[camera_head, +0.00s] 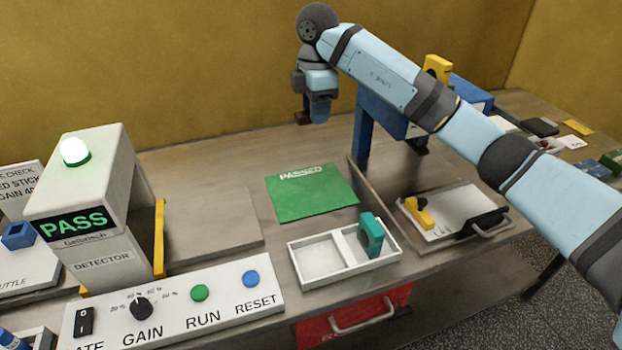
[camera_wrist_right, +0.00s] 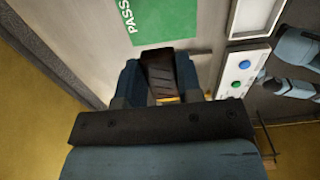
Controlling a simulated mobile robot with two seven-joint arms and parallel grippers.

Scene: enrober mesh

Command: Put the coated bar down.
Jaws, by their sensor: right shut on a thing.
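My right gripper (camera_head: 318,112) hangs above the back of the table, behind the green PASSED mat (camera_head: 312,192). In the right wrist view its two blue fingers (camera_wrist_right: 160,82) are shut on the dark brown coated bar (camera_wrist_right: 158,68). A small dark end of the bar (camera_head: 302,118) shows beside the fingers in the head view. The bar is apart from the mat, which also shows in the wrist view (camera_wrist_right: 168,18) and is bare. How high the bar is above the table cannot be told. My left gripper is not seen.
The detector (camera_head: 100,245) at the left shows a green PASS and a lit lamp. A blue stand (camera_head: 362,130) rises right of the gripper. The table left of the mat is clear.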

